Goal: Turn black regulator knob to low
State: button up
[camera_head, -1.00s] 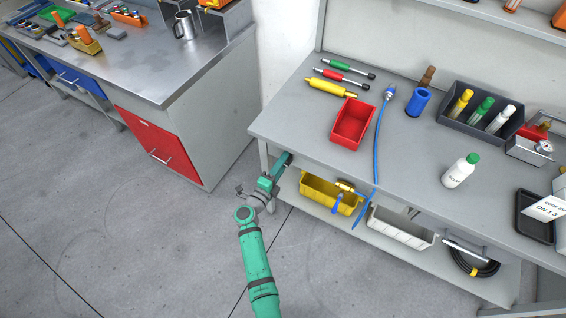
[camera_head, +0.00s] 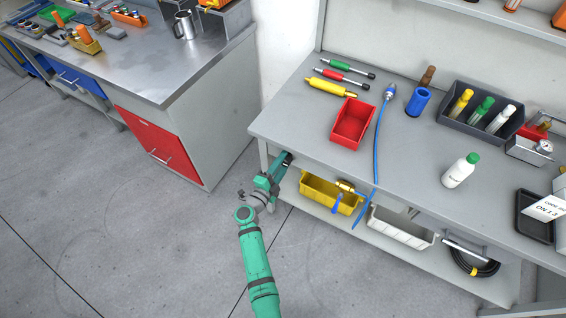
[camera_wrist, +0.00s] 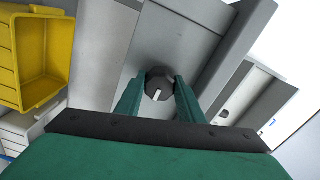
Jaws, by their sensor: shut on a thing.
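The black regulator knob (camera_wrist: 159,84) shows in the middle of the wrist view, round-edged with a white pointer mark that points toward the lower edge of that picture. It sits on a grey surface under the workbench top. My gripper (camera_wrist: 156,92) has its two green fingers on the left and right sides of the knob and is shut on it. In the head view my gripper (camera_head: 283,164) is at the left front of the workbench, just under its top. The knob's scale or labels cannot be read.
The workbench (camera_head: 300,122) overhangs my gripper. A yellow bin (camera_head: 318,194) is on the shelf close to its right; it also shows in the wrist view (camera_wrist: 38,55). A red bin (camera_head: 352,124) and a blue hose (camera_head: 377,150) are above. Floor to the left is free.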

jog(key=o, duration=1.1)
jog(key=shift+c, duration=0.2)
jog(key=shift+s, duration=0.15)
jog(key=v, duration=1)
jog(key=shift+s+a, duration=0.2)
jog(key=shift+s, duration=0.1)
jog(key=shift+d, duration=0.1)
jog(key=s+d+r+n+y, duration=0.1)
jog(key=s+r+n+y, duration=0.2)
jog(key=s, duration=0.9)
jog(key=s+d+r+n+y, duration=0.2)
jog(key=s+r+n, duration=0.4)
jog(key=s+n, duration=0.5)
jog(key=s+d+r+n+y, duration=0.2)
jog(key=s+r+n, duration=0.3)
jog(key=s, duration=1)
jog(key=shift+r+n+g+y, duration=0.3)
jog(key=shift+n+y, duration=0.6)
